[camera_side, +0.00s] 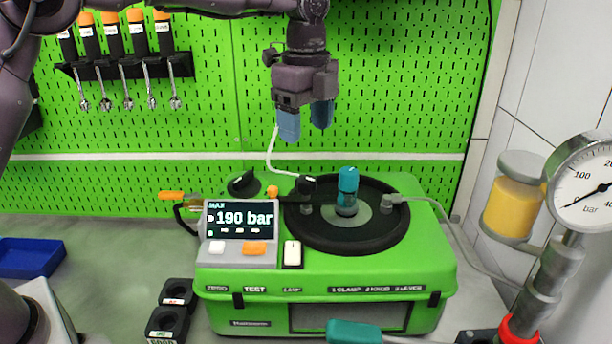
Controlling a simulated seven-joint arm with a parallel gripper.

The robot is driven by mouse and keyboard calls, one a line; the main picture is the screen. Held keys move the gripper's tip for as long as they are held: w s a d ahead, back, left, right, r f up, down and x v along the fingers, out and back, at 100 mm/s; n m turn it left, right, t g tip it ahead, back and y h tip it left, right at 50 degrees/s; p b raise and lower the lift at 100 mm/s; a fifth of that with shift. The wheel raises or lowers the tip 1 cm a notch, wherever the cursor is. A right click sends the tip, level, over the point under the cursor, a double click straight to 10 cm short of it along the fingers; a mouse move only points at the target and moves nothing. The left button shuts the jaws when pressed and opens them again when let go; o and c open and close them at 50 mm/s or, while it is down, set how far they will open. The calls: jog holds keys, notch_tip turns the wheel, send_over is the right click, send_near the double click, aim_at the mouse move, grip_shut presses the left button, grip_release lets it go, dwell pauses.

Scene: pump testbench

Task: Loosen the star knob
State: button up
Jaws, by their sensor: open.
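The green test bench (425,268) stands on the grey table. A dark, lobed knob (243,184) sits at the back left of its top and looks like the star knob. A smaller black knob-like part (306,184) sits at the rear edge of the black round plate (350,240); I cannot tell its exact shape. A teal cylinder (347,185) stands upright at the plate's centre. My gripper (306,120), with blue fingertips, is open and empty. It points down above the back of the bench, clear of both knobs and the cylinder.
A display (240,218) reads 190 bar. A pressure gauge (590,185) and yellow-filled jar (513,200) stand at right. A teal handle (354,332) is in front. Tools hang on the green pegboard (400,70). A blue tray (32,258) lies left.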

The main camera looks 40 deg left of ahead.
aim_at(306, 178)
notch_tip(306, 178, down, 10)
jog(key=shift+f, duration=0.1)
dwell(0.4)
jog(key=c, duration=0.9)
